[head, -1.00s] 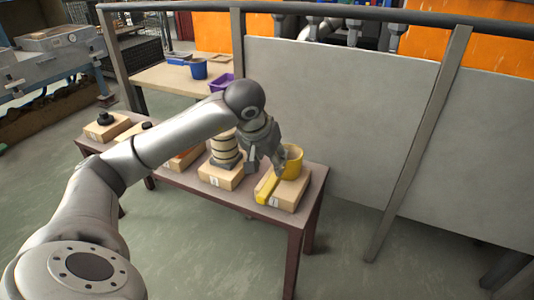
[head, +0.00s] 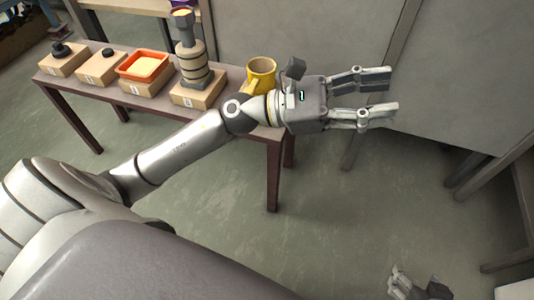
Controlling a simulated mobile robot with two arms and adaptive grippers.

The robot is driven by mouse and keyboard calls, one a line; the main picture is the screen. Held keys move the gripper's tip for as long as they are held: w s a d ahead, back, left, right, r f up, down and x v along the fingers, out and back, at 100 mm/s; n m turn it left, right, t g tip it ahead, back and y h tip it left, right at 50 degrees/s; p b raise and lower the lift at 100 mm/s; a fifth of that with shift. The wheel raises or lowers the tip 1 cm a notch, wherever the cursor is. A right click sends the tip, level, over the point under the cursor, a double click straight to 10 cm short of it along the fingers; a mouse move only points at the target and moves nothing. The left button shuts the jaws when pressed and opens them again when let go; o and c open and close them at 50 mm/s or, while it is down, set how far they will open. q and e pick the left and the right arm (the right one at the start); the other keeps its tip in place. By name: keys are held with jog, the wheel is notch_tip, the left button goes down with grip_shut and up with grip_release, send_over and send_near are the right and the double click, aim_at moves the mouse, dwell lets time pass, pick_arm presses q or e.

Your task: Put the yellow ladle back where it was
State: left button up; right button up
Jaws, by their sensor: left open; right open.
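The yellow ladle (head: 262,70) is on the box at the right end of the narrow brown table, its cup upright. My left arm passes in front of its lower part, so its handle and most of the box are hidden. My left gripper (head: 384,95) is open and empty, pointing right. It is apart from the ladle, to its right in the picture, past the table's end. My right gripper (head: 405,283) shows partly at the bottom right, low over the floor, open, with nothing visible in it.
On the brown table (head: 222,107), boxes in a row carry dark small parts (head: 60,48), an orange tray (head: 144,66) and a tall ringed stack (head: 192,55). Grey panels (head: 330,40) stand behind. The floor in front is clear.

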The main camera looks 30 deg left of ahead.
pick_arm(q)
jog(key=w+a+n+t+y, duration=0.2)
jog(key=a+n+t+y, duration=0.3)
jog(key=n, duration=0.6)
jog(key=w+a+n+t+y, duration=0.2)
jog(key=a+n+t+y, duration=0.15)
jog(key=n+t, duration=0.6)
jog(key=a+f+n+g+y, duration=0.45)
jog(key=f+n+y, duration=0.4)
jog(key=n, duration=0.55)
notch_tip(320, 180, down, 11)
jog(key=s+a+n+g+y, duration=0.2)
jog(key=s+n+g, duration=0.15)
jog(key=n, duration=0.45)
jog(key=s+d+f+n+g+h, duration=0.1)
jog(key=s+d+f+n+g, duration=0.1)
jog(key=s+f+n+g, duration=0.5)
jog(key=s+f+g, duration=0.1)
jog(key=s+f, duration=0.3)
jog(key=f, duration=0.1)
jog(key=shift+s+d, duration=0.15)
jog(key=shift+s, duration=0.05)
jog(key=shift+f, duration=0.15)
pick_arm(e)
jog(key=shift+f, duration=0.15)
